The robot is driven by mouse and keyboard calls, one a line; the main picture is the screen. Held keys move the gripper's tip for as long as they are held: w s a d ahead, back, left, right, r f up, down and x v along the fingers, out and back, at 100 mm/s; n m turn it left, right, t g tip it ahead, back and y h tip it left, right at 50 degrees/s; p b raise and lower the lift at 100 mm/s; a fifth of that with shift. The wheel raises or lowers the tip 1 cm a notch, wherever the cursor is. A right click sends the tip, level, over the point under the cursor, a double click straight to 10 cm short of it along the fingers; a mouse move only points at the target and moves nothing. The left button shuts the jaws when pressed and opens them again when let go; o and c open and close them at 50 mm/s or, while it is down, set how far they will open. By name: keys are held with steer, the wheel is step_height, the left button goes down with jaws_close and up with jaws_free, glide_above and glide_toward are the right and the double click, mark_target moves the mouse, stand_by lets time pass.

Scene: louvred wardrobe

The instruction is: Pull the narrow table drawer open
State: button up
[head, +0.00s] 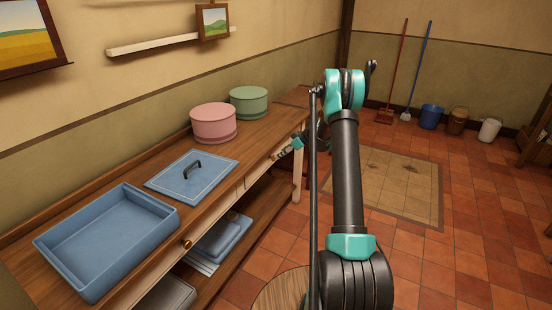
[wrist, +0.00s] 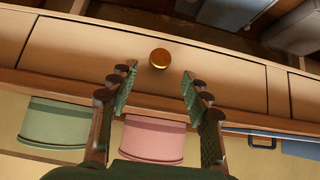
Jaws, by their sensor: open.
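In the wrist view, which shows the table upside down, a wooden drawer front (wrist: 225,75) with a round brass knob (wrist: 159,58) fills the middle. The drawer front looks flush with the table front, so the drawer looks shut. My gripper (wrist: 159,72) is open and empty, with one finger on each side of the knob and the fingertips close to the drawer front. I cannot tell whether the fingers touch anything. In the head view my gripper (head: 289,149) is at the front of the wooden table (head: 265,139), towards its far end; that drawer's knob is hidden there.
On the table stand a pink round box (head: 213,124), a green round box (head: 249,102), a blue lid (head: 192,177) with a dark handle and a blue tray (head: 105,240). Another brass knob (head: 187,243) is nearer. Tiled floor (head: 270,255) in front is open.

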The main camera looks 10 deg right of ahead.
steer(key=x, duration=0.5)
steer(key=shift+w+a+f, duration=0.2)
steer(key=shift+f, duration=0.05)
jaws_close()
